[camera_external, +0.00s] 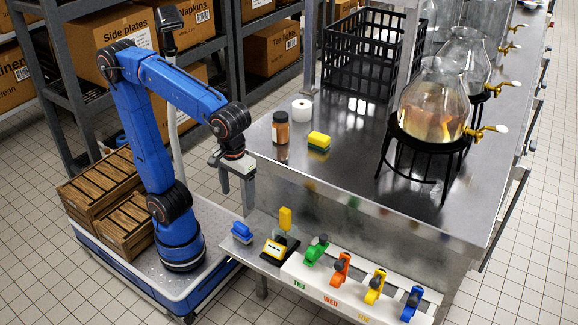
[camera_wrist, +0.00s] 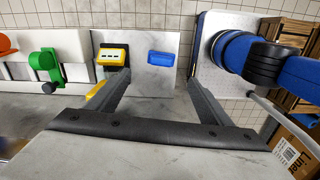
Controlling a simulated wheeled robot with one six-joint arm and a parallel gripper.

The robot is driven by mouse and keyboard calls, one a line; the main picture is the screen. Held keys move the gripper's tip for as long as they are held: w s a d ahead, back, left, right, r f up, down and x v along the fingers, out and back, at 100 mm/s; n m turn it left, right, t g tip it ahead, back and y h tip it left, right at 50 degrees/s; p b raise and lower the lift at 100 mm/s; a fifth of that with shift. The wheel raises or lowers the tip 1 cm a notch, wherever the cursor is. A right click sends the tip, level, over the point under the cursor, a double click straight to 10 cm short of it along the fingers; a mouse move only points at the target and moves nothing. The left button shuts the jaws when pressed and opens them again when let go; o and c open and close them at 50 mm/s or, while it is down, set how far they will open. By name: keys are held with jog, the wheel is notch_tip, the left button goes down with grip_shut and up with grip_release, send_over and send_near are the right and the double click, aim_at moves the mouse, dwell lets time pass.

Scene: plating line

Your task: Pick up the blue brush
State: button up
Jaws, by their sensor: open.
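The blue brush (camera_external: 242,232) lies at the left end of the low grey shelf in front of the steel counter. In the wrist view the blue brush (camera_wrist: 162,57) shows ahead, in the gap between my fingers and apart from them. My gripper (camera_external: 236,182) hangs above and behind the shelf, higher than the brush. In the wrist view my gripper (camera_wrist: 158,76) has its two fingers spread wide with nothing between them. The underside of the brush is hidden.
A yellow-and-black device (camera_external: 281,248) stands just right of the brush. Green (camera_external: 316,250), orange (camera_external: 340,268), yellow (camera_external: 375,287) and blue (camera_external: 411,304) dispensers line the white strip. A sponge (camera_external: 319,141), jar (camera_external: 281,128) and glass dispenser (camera_external: 435,104) stand on the counter.

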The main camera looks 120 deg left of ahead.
aim_at(241, 225)
notch_tip(241, 225, down, 12)
jog(key=shift+r, duration=0.1)
jog(key=shift+s+a+f, duration=0.1)
jog(key=shift+s+f, duration=0.05)
jog(key=shift+f, duration=2.55)
jog(key=c, duration=1)
jog(key=shift+r, duration=0.15)
